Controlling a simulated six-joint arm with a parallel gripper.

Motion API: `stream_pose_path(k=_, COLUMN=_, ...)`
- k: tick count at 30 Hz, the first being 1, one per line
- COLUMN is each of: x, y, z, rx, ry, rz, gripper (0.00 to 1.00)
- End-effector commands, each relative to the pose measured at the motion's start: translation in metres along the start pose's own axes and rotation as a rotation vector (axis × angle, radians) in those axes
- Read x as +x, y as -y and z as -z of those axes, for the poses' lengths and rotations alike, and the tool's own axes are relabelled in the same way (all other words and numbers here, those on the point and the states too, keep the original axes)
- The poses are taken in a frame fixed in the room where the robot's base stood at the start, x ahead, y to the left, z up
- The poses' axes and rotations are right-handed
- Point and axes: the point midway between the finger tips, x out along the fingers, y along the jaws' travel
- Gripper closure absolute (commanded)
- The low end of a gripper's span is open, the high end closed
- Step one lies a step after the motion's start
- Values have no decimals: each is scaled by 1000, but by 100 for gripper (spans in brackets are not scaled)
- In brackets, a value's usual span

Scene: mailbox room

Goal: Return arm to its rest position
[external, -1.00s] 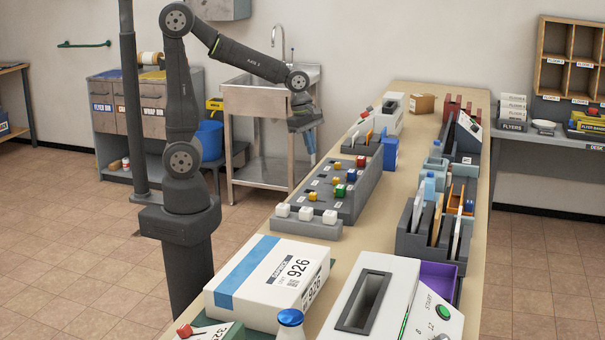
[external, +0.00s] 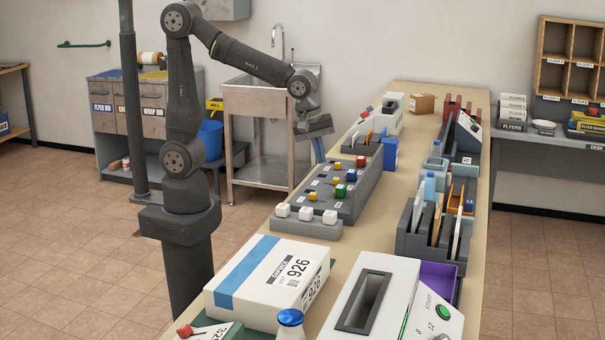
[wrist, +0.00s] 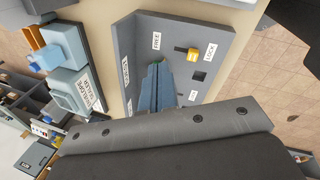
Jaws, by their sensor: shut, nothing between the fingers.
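My gripper (external: 320,157) hangs at the end of my arm near the far left edge of the long bench (external: 415,115), in front of the steel sink (external: 262,100). Its bluish fingers point down and are shut with nothing between them. In the wrist view the shut fingers (wrist: 157,88) show against a grey panel (wrist: 218,32) that carries a yellow knob (wrist: 193,55) and labels reading FREE and LOCK. The lower part of the wrist view is filled by my own dark gripper body.
A grey panel with coloured knobs (external: 362,190) stands on the bench, with white cubes (external: 306,213) at its front. A large white parcel (external: 250,285) lies nearer the camera. A grey file rack (external: 412,240) stands on the right. The floor left of the bench is open.

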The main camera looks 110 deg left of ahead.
Motion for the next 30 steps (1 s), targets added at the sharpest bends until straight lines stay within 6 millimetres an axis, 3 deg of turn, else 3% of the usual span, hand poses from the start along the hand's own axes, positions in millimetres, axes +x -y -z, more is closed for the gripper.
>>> stream_pose_path(k=9, x=-6, y=1, z=-37, rx=172, ry=-4, rz=-21, gripper=100)
stream_pose_path(k=22, x=-8, y=1, z=-44, rx=209, ry=-5, rz=-26, gripper=100)
stream_pose_path(k=23, x=-8, y=1, z=-44, rx=208, ry=-5, rz=-26, gripper=98)
stream_pose_path(k=30, x=-8, y=1, z=-44, rx=208, ry=-5, rz=-26, gripper=51)
